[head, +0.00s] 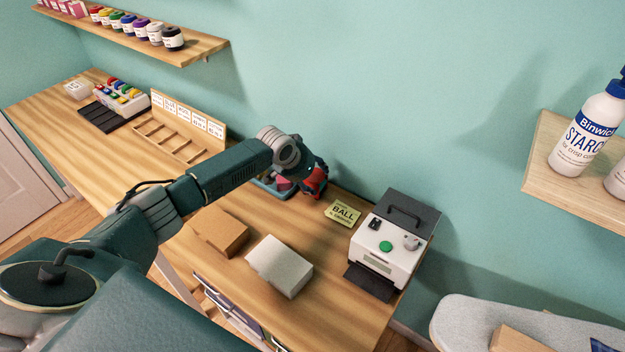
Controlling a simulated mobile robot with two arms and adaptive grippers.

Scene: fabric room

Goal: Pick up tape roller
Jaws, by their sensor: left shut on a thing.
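My left arm reaches in from the left over the wooden table. Its gripper (312,172) is near the wall side of the table, shut on a red thing that I take for the tape roller (316,182). The gripper and wrist cover much of it, so its full shape is hidden. A small teal tray (260,190) with something pink in it lies just left of the gripper, partly behind the arm. My right gripper is not in view.
A yellow card (343,213) reading "BALL" and a white machine with a green button (393,242) stand right of the gripper. A brown box (220,232) and a white box (279,265) lie in front. A wooden rack (180,135) stands at the left. Shelves hang on the wall.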

